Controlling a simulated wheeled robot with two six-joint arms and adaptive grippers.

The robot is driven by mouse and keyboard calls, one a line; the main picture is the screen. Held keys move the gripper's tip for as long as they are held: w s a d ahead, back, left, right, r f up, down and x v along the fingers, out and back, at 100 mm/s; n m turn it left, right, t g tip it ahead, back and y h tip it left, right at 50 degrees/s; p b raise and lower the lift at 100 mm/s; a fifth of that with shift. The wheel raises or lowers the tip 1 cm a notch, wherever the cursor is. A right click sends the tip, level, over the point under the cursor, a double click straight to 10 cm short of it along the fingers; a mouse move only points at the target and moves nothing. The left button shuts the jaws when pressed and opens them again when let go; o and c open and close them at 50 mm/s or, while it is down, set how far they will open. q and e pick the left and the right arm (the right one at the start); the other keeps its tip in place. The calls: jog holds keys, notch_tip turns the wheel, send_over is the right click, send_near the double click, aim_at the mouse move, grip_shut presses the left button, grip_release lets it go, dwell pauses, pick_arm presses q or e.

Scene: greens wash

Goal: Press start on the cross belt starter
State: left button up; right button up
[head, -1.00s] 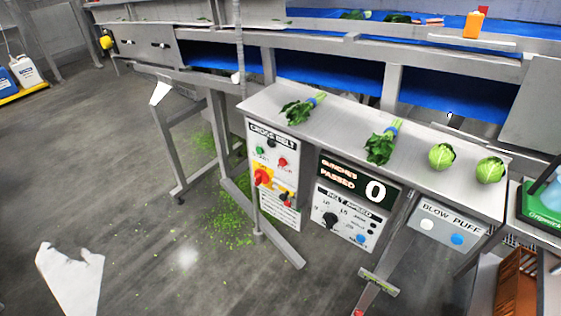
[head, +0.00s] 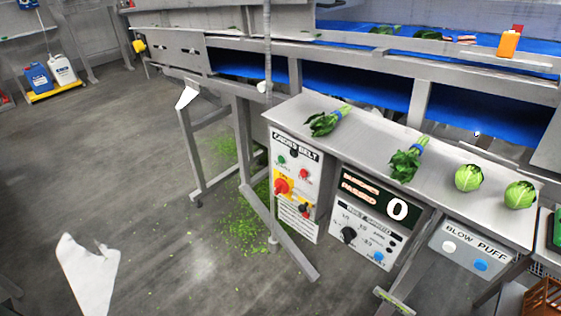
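The cross belt starter (head: 312,166) is a pale box on the front of the steel bench, left of the counter display. Its green start button (head: 281,160) is at the upper left, with the red stop button (head: 304,174) to its right. Nothing covers the panel's buttons. Neither of my grippers is in view, so nothing of mine touches the starter.
The steel bench top (head: 365,138) holds leafy bunches and two round green heads. A counter display (head: 372,199) reads 0, beside a blow puff box (head: 472,248). Angled steel legs (head: 290,245) stand below the starter. Open floor (head: 145,190) lies left; green scraps are scattered there.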

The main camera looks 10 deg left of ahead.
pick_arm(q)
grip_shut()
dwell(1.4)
